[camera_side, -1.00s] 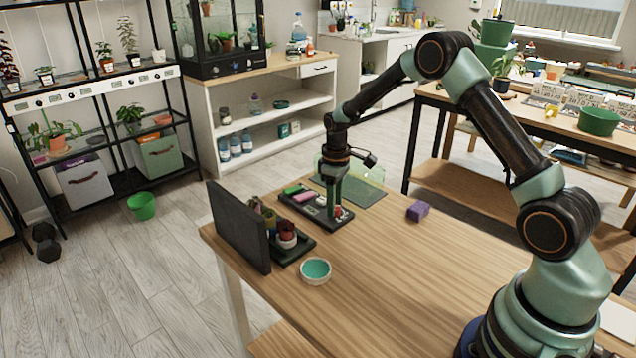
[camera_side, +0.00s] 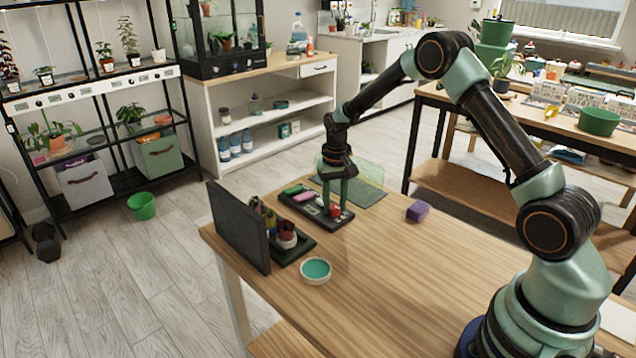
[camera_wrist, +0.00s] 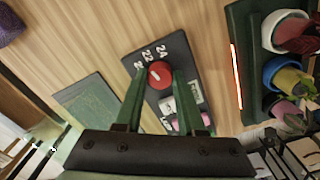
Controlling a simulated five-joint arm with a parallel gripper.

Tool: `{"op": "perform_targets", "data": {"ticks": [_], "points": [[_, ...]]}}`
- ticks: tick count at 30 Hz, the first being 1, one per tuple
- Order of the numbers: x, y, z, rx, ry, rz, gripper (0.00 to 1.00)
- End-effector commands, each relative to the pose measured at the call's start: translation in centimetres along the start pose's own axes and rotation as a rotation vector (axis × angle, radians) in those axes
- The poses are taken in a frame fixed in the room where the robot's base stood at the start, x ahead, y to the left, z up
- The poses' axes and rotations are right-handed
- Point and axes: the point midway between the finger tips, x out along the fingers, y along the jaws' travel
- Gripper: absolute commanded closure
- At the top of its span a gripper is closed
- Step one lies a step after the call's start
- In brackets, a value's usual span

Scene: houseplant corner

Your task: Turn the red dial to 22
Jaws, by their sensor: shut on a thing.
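The red dial (camera_wrist: 160,73) is round and sits on a dark panel (camera_wrist: 177,55) on the wooden table. The printed numbers 20, 22 and 24 curve around its far side in the wrist view, with 22 in the middle. A small pale mark shows on the dial's top, but I cannot read exactly where it points. My gripper (camera_wrist: 159,81) is shut on the dial, one finger on each side. In the side view my gripper (camera_side: 338,207) points straight down at the near end of the panel, with the red dial (camera_side: 336,211) between its fingers.
A black tray with colored pots (camera_side: 287,237) and an upright dark board (camera_side: 238,227) stand left of the panel. A teal-filled bowl (camera_side: 316,269) is in front. The table's right side is clear.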

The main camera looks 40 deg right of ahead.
Motion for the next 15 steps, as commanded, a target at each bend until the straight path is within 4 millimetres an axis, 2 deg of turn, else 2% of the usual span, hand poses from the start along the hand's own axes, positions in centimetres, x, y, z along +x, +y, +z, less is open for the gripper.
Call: {"op": "perform_targets", "data": {"ticks": [15], "points": [[-0.21, -0.02, -0.03, 0.091, 0.000, 0.000, 1.00]]}}
